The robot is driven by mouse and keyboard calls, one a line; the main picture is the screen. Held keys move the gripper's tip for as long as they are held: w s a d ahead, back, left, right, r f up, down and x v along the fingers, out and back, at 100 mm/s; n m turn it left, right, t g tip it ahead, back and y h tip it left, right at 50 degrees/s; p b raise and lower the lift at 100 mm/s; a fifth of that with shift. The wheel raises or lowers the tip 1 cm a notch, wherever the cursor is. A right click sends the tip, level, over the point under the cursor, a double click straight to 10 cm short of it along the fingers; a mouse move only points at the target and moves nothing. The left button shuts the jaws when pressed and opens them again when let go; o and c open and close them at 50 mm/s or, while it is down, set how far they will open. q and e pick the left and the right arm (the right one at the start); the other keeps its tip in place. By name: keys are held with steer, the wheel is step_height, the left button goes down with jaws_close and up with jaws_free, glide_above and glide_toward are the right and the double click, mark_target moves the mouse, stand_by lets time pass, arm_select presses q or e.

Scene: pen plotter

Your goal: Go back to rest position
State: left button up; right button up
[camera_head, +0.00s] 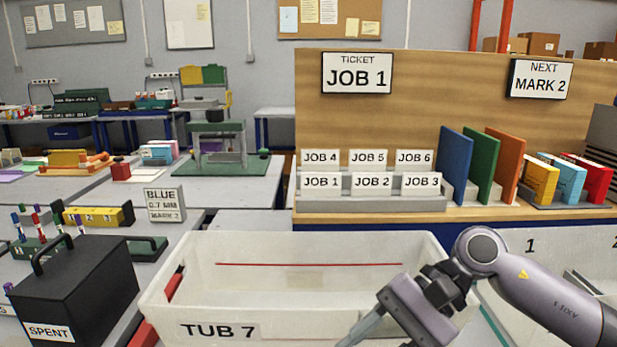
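My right arm comes in from the right, and my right gripper (362,332) points down and left over the front right part of the white tub marked TUB 7 (290,331). The fingertips run off the bottom edge of the picture, so I cannot tell whether the fingers are apart or hold anything. My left gripper and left arm are not in view.
The tub shows a red line inside and no contents in its visible part. A black SPENT box (75,285) stands at its left.

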steer(key=s+a+r+m+t+y, duration=0.1)
steer(key=a+m+t+y, duration=0.15)
steer(key=m+y, duration=0.4)
steer(key=a+r+m+t+y, duration=0.15)
steer(key=a+m+y, duration=0.25)
steer(key=m, duration=0.5)
steer(key=w+d+f+n+t+h, duration=0.1)
steer(key=d+f+n+t+h, duration=0.4)
steer(key=n, duration=0.7)
steer(key=w+d+f+n+t+h, duration=0.1)
steer(key=d+f+n+t+h, duration=0.35)
steer(key=n, duration=0.75)
steer(key=w+d+f+n+t+h, duration=0.1)
steer(key=d+f+n+t+h, duration=0.15)
steer(key=f+n+t, duration=0.7)
steer(key=s+d+f+m+g+h, duration=0.3)
steer(key=s+f+m+g, duration=0.15)
steer(key=s+f, duration=0.25)
steer(key=s+d+f+m+g+h, duration=0.3)
steer(key=s+d+f+m+g, duration=0.1)
steer(key=s+f+m, duration=0.2)
steer(key=shift+g, duration=0.25)
steer(key=r+p, duration=0.1)
steer(key=p, duration=0.1)
steer(key=r+p, duration=0.4)
steer(key=shift+s+d+r, duration=0.1)
steer(key=shift+s+d, duration=0.05)
steer(key=shift+s, duration=0.15)
